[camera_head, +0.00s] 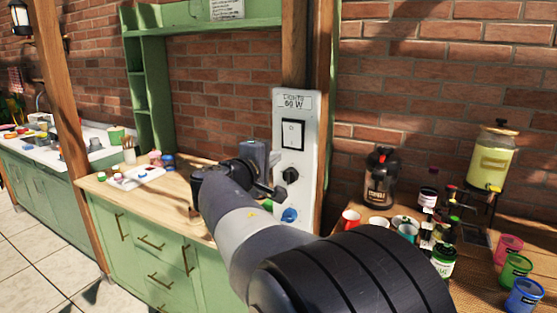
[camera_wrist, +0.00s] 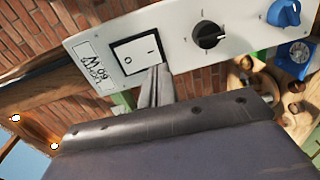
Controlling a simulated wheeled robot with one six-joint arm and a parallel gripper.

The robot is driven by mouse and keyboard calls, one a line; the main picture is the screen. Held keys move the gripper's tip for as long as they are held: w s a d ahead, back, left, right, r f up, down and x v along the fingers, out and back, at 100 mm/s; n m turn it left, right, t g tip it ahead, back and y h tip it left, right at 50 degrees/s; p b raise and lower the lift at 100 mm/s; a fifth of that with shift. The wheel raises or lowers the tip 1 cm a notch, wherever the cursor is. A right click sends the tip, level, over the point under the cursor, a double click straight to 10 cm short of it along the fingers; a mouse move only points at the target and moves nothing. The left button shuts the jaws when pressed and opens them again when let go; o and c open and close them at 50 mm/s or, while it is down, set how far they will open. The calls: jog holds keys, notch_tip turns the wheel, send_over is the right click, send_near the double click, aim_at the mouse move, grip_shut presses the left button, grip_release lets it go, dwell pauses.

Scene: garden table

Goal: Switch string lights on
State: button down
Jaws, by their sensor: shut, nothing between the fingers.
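A white control panel (camera_head: 307,160) is fixed to a wooden post and carries a label reading "LIGHTS 60 W". Below the label is a white rocker switch (camera_head: 293,134) in a black frame. The switch (camera_wrist: 135,53) shows large at the top of the wrist view; I cannot tell which side is pressed in. A black knob (camera_wrist: 208,36) and a blue knob (camera_wrist: 284,12) are further along the panel. My gripper (camera_wrist: 160,72) is shut and empty, its tips by the switch's edge on the knob side. I cannot tell whether they touch it. My arm partly covers the panel's lower part in the head view.
A green cabinet with a wooden top (camera_head: 130,187) holding a paint tray (camera_head: 136,177) stands left of the panel. On the right, a wooden table (camera_head: 480,270) holds several cups and jars, a dark canister (camera_head: 379,178) and a drink dispenser (camera_head: 492,160). A brick wall is behind.

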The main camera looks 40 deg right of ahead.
jog(key=f+b+v, duration=0.1)
jog(key=v, duration=0.6)
jog(key=shift+a+f+b, duration=0.2)
jog(key=shift+f+b, duration=0.15)
jog(key=shift+b, duration=0.05)
jog(key=shift+d, duration=0.15)
